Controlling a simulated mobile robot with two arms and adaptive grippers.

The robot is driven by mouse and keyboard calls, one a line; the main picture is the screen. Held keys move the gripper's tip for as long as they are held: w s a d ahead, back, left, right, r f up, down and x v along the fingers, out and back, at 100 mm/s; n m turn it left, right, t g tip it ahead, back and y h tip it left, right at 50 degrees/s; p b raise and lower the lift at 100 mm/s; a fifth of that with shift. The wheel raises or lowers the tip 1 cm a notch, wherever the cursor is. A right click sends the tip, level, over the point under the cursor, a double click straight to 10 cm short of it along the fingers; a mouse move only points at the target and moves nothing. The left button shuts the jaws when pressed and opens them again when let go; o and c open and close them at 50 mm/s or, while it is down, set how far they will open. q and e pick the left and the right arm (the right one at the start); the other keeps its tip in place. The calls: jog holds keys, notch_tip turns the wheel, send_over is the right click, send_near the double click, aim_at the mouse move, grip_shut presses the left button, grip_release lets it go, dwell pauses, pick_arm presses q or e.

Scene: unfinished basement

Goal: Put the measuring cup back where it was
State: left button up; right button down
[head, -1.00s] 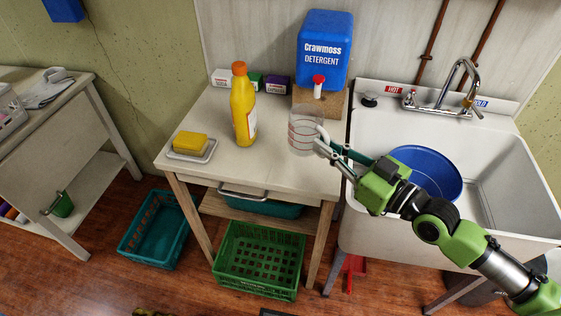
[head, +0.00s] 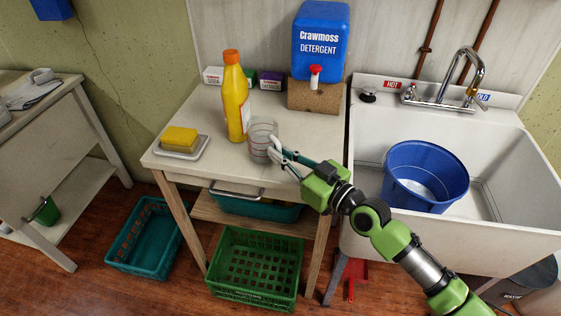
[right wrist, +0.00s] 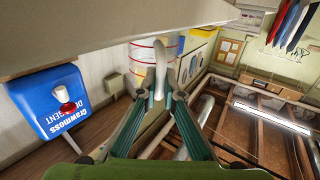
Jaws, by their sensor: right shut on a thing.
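The clear measuring cup (head: 259,137) with red marks is upright at the white table (head: 205,178), just right of the yellow bottle (head: 236,100). I cannot tell whether its base touches the tabletop. My right gripper (head: 277,153) is shut on the cup's pale handle, reaching in from the right. The right wrist view shows the cup (right wrist: 143,52) with its handle between the fingertips (right wrist: 161,95). The left gripper is not in view.
A blue detergent jug (head: 320,42) with a red tap stands on a cork-coloured block (head: 314,95) behind the cup. A yellow sponge (head: 179,138) lies in a dish to the left. A blue basin (head: 425,176) sits in the sink (head: 525,195). The tabletop's front is clear.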

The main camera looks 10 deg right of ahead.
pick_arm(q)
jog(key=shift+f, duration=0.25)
pick_arm(e)
jog(key=shift+f, duration=0.2)
jog(key=shift+f, duration=0.1)
jog(key=shift+f, duration=0.15)
jog(key=c, duration=2.2)
grip_release()
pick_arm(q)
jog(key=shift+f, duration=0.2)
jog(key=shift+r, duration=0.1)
